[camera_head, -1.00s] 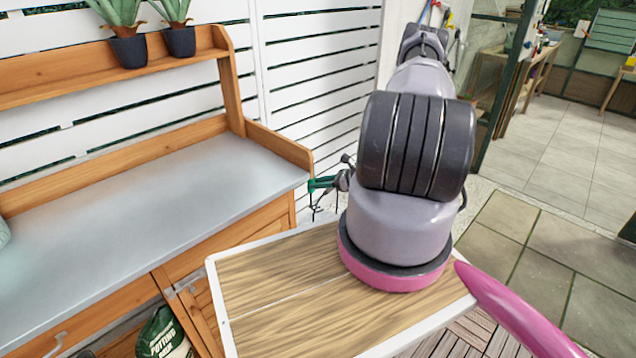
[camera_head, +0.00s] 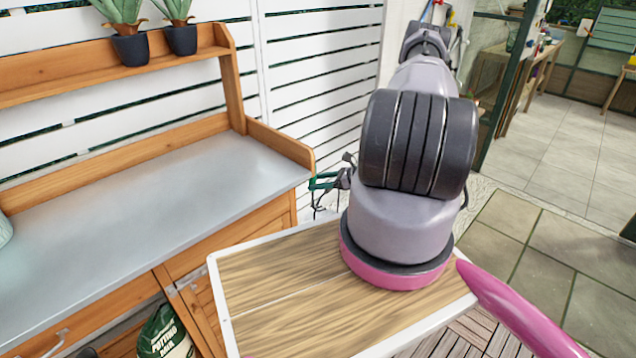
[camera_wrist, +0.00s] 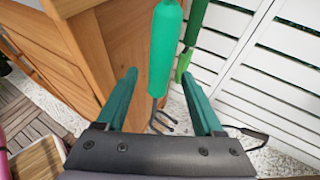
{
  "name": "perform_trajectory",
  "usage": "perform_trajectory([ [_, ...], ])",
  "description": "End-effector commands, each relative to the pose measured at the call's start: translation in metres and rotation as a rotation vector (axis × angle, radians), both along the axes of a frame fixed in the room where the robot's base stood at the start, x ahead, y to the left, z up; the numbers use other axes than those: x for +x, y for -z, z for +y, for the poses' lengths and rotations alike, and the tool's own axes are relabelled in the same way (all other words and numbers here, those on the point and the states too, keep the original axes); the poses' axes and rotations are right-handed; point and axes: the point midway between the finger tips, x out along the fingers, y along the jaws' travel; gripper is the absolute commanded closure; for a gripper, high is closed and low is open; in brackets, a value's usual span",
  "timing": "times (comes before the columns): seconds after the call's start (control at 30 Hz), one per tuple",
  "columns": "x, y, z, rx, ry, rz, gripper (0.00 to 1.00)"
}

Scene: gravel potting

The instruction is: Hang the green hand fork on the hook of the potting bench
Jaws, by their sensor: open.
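The green hand fork (camera_wrist: 166,50) hangs upright beside the bench's wooden side in the wrist view, dark tines down. The top of its handle is cut off by the frame, and the hook does not show. My gripper (camera_wrist: 158,80) is open, with one teal finger on each side of the fork and visible gaps to both. In the head view my gripper (camera_head: 324,181) is small and partly hidden behind my arm, just right of the potting bench (camera_head: 150,205). Dark thin tool parts show below it.
The bench's wooden side (camera_wrist: 95,50) is close on the left. Potted plants (camera_head: 130,45) stand on the bench shelf; its grey top is mostly clear.

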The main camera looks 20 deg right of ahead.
Motion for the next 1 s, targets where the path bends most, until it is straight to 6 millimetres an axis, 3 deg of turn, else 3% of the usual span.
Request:
perform_trajectory([
  [0.57,-0.060,-0.034,-0.067,-0.002,0.004,0.000,0.31],
  [0.87,-0.067,-0.039,-0.073,-0.001,-0.001,-0.001,0.31],
  [1.0,-0.060,-0.059,-0.070,-0.035,-0.052,-0.017,0.31],
])
